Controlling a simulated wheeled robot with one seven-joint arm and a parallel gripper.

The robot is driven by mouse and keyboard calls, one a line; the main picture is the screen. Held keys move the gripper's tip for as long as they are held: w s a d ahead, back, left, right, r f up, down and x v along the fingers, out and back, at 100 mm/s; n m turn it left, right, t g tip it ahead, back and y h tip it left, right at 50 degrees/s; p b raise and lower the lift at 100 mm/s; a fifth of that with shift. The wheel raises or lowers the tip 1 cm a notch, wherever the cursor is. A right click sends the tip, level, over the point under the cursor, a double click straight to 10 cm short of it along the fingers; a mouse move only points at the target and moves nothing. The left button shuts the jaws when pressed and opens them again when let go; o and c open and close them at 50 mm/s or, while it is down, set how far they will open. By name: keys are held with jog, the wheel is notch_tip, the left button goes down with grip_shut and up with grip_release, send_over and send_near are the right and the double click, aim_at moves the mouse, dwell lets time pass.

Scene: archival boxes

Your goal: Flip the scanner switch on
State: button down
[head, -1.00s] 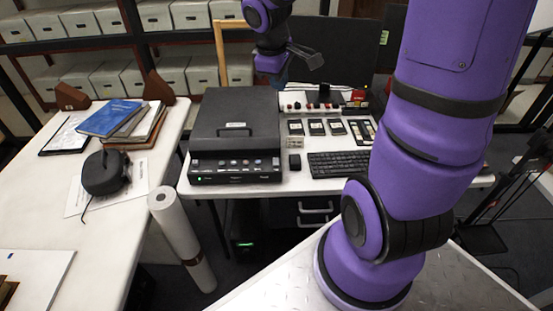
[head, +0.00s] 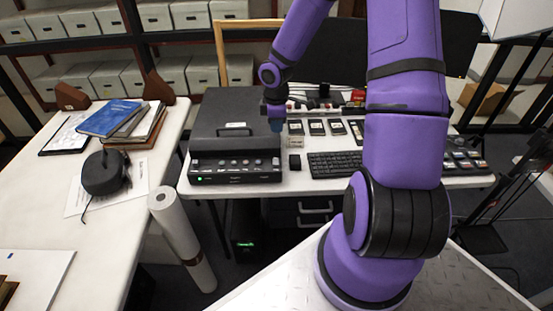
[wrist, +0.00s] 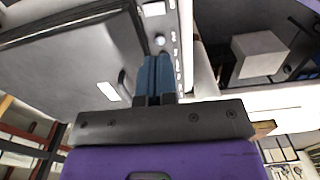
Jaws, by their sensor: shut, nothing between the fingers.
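The scanner (head: 235,125) is a black box with a lid on the table. Its front panel (head: 235,172) carries a row of small round controls and a lit green light at the lower left. Which control is the switch I cannot tell. My gripper (head: 277,124) points down at the scanner's right edge, behind the front panel. In the wrist view my gripper's blue fingertips (wrist: 155,72) are together and empty, near the panel's row of controls (wrist: 168,35) and beside the dark lid (wrist: 65,62). Whether they touch the scanner I cannot tell.
A keyboard (head: 334,164) and a mouse (head: 295,162) lie right of the scanner, with several small black devices (head: 316,127) behind them. A left table (head: 120,232) holds books (head: 110,118) and headphones (head: 104,172). A white paper roll (head: 180,235) stands between the tables.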

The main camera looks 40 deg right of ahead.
jog(key=shift+f, duration=0.25)
jog(key=shift+w, duration=0.15)
jog(key=shift+w+d+r, duration=0.3)
jog(key=shift+w+d, duration=0.1)
jog(key=shift+w, duration=0.15)
jog(key=shift+r, duration=0.1)
